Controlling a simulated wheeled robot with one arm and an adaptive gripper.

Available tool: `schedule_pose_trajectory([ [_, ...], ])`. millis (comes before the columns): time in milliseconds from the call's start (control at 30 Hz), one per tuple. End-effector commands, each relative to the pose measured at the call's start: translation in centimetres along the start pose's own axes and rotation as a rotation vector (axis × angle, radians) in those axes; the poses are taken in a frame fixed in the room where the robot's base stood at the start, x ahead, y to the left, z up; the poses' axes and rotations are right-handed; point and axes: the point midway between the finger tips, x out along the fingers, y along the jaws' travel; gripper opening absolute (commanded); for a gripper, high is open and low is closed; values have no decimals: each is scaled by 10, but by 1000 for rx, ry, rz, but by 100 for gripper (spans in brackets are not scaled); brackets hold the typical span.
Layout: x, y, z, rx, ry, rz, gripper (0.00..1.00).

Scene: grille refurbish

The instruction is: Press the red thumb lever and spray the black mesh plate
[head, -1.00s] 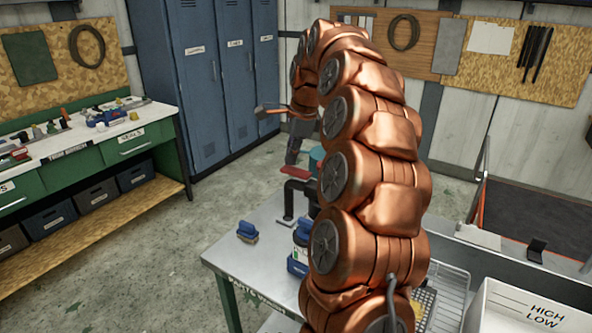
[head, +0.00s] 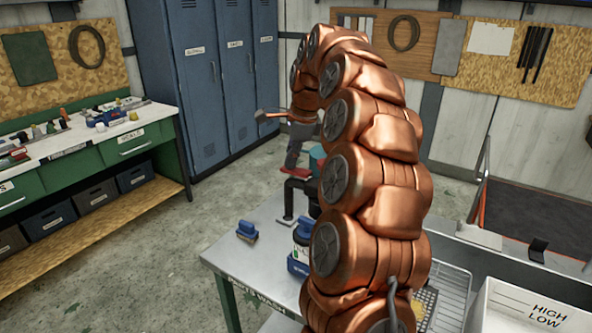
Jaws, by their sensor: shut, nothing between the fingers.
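The red thumb lever (head: 298,173) sits on top of a black stand (head: 289,200) on the metal wash table. My grey gripper (head: 293,155) points down just above the lever, with its fingers shut and empty. Its fingertips look at or very near the lever; I cannot tell whether they touch. A teal object (head: 317,156) shows partly behind my copper arm. I cannot make out the black mesh plate; my arm covers much of the table.
A blue brush (head: 247,230) lies on the table (head: 240,262) near its left edge. A wire rack (head: 455,290) and a white bin (head: 530,310) are at the right. Open floor lies left.

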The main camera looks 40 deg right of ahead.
Motion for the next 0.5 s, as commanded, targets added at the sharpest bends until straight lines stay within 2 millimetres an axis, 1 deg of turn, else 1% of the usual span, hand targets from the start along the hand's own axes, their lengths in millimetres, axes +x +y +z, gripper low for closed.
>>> schedule_pose_trajectory([
  [300, 9, 2, -2, 1, 0, 1, 0],
  [500, 8, 2, -2, 0, 1, 1, 0],
])
